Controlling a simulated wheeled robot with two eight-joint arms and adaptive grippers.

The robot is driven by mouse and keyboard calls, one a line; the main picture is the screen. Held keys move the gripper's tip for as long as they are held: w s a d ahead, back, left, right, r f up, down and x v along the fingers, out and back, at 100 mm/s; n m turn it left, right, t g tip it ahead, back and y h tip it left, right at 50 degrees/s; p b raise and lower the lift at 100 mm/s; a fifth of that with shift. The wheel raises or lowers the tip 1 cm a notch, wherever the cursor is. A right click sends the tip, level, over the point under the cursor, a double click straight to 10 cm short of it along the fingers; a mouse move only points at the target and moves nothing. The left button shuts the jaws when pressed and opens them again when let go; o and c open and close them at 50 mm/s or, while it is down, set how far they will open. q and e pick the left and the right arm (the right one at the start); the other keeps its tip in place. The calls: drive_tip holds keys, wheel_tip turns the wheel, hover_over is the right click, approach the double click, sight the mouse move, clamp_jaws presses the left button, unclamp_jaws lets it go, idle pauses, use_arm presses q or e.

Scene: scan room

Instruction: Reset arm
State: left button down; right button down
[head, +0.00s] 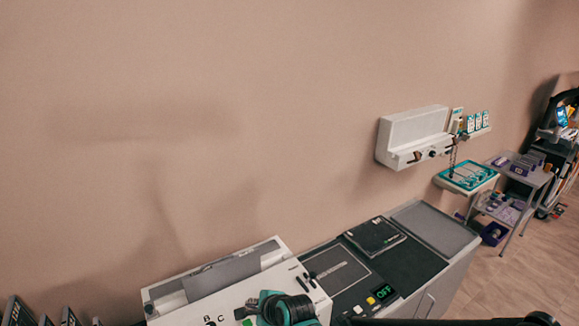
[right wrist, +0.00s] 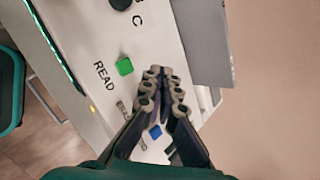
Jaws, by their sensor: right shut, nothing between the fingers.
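My right gripper (head: 286,309) shows at the bottom edge of the head view, teal and black, in front of a white console (head: 185,309). In the right wrist view, the fingers of this gripper (right wrist: 162,76) meet at their tips. They are shut with nothing between them. They overlap the console's white panel (right wrist: 88,30) in the picture; I cannot tell whether they touch it. A green button (right wrist: 125,66) lies beside the word READ, and a blue button (right wrist: 155,131) is partly behind the fingers. My left gripper is not in view.
A white wall unit (head: 412,137), a teal tray (head: 467,175) and a cart (head: 520,172) stand farther right. Floor (head: 510,273) shows clear at right.

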drive_tip(key=s+d+n+h+b, duration=0.2)
drive_tip(key=s+d+n, duration=0.3)
drive_tip(key=d, duration=0.5)
drive_tip(key=s+d+f+n+h+b, duration=0.1)
drive_tip(key=s+d+n+b, duration=0.3)
drive_tip(key=d, duration=0.6)
drive_tip(key=s+d+n+h+b, duration=0.3)
drive_tip(key=s+d+n, duration=0.4)
drive_tip(key=d, duration=0.3)
drive_tip(key=shift+s+d+f+n+t, duration=0.2)
drive_tip(key=shift+d+f+n+t, duration=0.15)
drive_tip(key=shift+n, duration=0.15)
